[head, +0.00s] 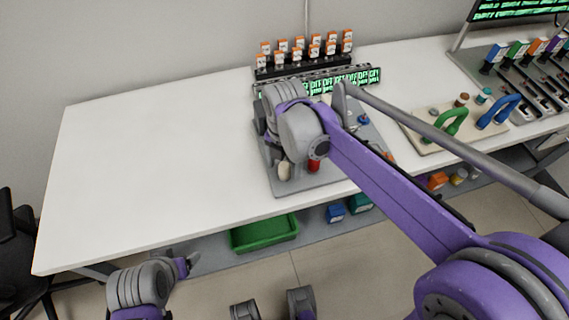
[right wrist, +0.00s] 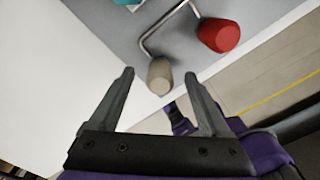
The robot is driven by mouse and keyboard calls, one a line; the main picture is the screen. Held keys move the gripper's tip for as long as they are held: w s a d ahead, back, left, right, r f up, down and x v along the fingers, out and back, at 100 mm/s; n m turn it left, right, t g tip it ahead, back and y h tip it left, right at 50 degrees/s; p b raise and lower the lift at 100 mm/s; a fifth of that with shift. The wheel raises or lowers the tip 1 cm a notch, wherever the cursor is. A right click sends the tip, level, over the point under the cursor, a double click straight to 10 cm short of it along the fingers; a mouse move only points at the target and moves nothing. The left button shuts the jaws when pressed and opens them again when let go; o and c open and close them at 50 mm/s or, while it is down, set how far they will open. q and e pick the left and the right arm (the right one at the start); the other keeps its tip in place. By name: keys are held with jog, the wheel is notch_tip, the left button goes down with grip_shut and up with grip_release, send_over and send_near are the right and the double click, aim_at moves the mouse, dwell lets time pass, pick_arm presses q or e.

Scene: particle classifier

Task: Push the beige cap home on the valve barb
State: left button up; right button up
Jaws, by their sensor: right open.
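The beige cap (right wrist: 160,76) shows in the right wrist view between the two open fingertips of my right gripper (right wrist: 159,78), near the end of a bent metal tube. I see no finger clearly touching it. In the head view the beige cap (head: 284,171) stands near the front edge of a grey board, beside my right wrist. Whether it is seated on the barb, and the barb itself, I cannot see. My left gripper (head: 186,266) is low at the lower left, in front of the table and away from the cap; its finger opening is unclear.
A red cap (right wrist: 218,35) stands close by on the same grey board (head: 291,187). A rack of orange-and-white-topped items (head: 303,48) and a green-lit display (head: 358,78) stand behind. Green and blue handles are at right. The white table's left side (head: 150,150) is clear.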

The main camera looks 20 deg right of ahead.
notch_tip(320, 180, up, 11)
jog(key=p, duration=0.1)
jog(key=shift+f, duration=0.2)
dwell(0.5)
jog(key=m+t+p, duration=0.3)
jog(key=m+p, duration=0.2)
jog(key=m, duration=1)
send_near(287, 167)
jog(key=s+d, duration=0.4)
jog(key=s, duration=0.1)
jog(key=s+d+f+m+t+p, duration=0.2)
jog(key=s+f+m, duration=0.3)
jog(key=m, duration=0.7)
jog(key=shift+s, duration=0.4)
jog(key=shift+d, duration=0.1)
